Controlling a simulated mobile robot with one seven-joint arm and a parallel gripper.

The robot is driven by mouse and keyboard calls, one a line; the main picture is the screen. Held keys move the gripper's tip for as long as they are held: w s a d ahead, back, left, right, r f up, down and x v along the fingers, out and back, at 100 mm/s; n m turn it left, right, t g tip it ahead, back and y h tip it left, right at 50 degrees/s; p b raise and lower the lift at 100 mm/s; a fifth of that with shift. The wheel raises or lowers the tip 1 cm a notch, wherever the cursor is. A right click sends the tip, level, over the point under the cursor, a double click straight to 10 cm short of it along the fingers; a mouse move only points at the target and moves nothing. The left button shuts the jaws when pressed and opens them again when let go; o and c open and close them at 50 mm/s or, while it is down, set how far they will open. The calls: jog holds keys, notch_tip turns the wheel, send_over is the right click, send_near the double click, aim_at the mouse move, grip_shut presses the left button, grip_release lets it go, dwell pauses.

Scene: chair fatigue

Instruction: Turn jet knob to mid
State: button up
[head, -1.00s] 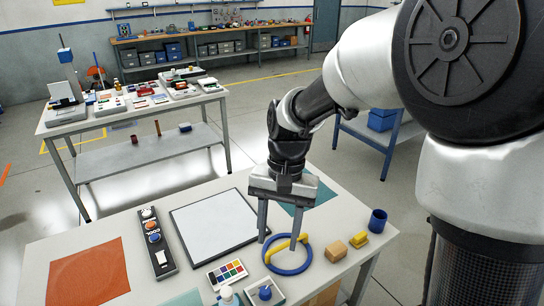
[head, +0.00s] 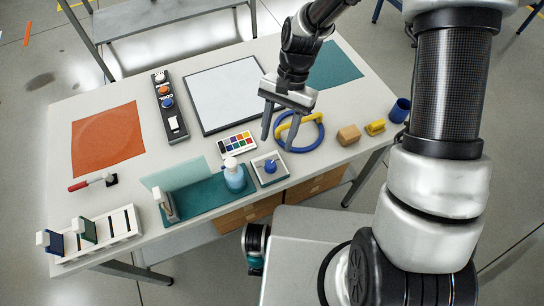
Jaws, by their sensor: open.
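A dark control strip (head: 169,108) lies on the table left of the white board. It carries a white knob (head: 160,76), an orange knob (head: 162,89), a blue knob (head: 167,102) and a white rocker-like piece (head: 173,123). A separate small box (head: 260,178) with a blue knob (head: 270,166) sits near the front edge. I cannot read which knob is the jet one. My gripper (head: 278,143) is open and empty, pointing down at the left side of a blue ring (head: 320,142) with a yellow bar. Contact with it cannot be told.
A colour chart (head: 236,144) and a spray bottle (head: 235,178) stand near the small box. A white board (head: 225,95), wooden block (head: 348,135), yellow block (head: 375,127) and blue cup (head: 400,110) surround my gripper. An orange mat (head: 107,140) and slotted rack (head: 95,238) are left.

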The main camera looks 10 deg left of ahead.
aim_at(271, 163)
jog(key=x, duration=0.8)
jog(key=shift+f, duration=0.2)
jog(key=c, duration=1.1)
